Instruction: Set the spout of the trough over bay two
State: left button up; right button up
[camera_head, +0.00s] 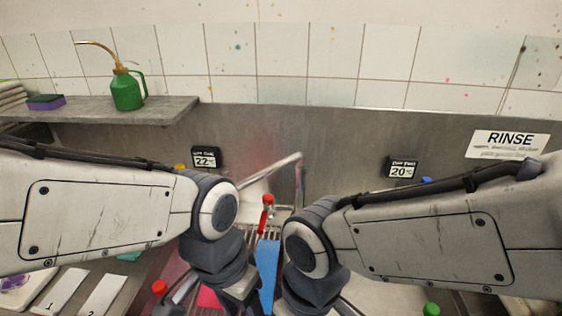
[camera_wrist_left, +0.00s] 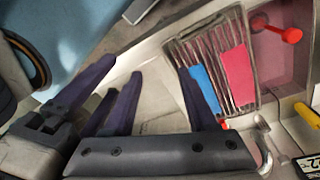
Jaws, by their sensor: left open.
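Between my forearms in the head view, a pale bent pipe (camera_head: 272,172) rises against the back wall; I cannot tell if it is the trough's spout. A red-handled fitting (camera_head: 267,203) stands below it, beside a slatted metal rack with a blue strip (camera_head: 268,262) and a pink strip (camera_head: 207,298). The left wrist view shows this rack (camera_wrist_left: 187,52). My left gripper (camera_wrist_left: 159,73) is open and apparently empty, its dark fingers pointing up the picture. Another dark finger (camera_wrist_left: 88,82) shows at its left; whose it is, I cannot tell. My right gripper's jaws are unclear. Bay two is not identifiable.
A red knob (camera_head: 159,287) and green knob (camera_head: 432,310) stand in front. Displays reading 22 (camera_head: 206,157) and 20 (camera_head: 401,166) are on the back wall, with a RINSE sign (camera_head: 508,142). A green oil can (camera_head: 127,90) stands on the left shelf. Cards (camera_head: 60,291) lie at front left.

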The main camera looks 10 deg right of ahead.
pick_arm(q)
jog(key=w+d+r+h+p, duration=0.15)
jog(key=w+r, duration=0.25)
jog(key=w, duration=0.6)
jog(key=w+d+r+b, duration=0.15)
jog(key=w+r, duration=0.25)
jog(key=w, duration=0.6)
jog(key=w+a+r+m+t+h+p, duration=0.1)
jog(key=w+a+r, duration=0.1)
jog(key=w, duration=0.6)
jog(key=w+a+r+m+h+p, duration=0.1)
jog(key=w+a+r+m, duration=0.15)
jog(key=w, duration=0.45)
jog(key=shift+n, duration=0.45)
jog(key=x, duration=0.3)
jog(key=p+x, duration=0.1)
jog(key=x, duration=0.3)
jog(key=p+x, duration=0.1)
jog(key=x, duration=0.3)
jog(key=shift+w+a+f, duration=0.15)
jog(key=shift+a, duration=0.15)
grip_shut()
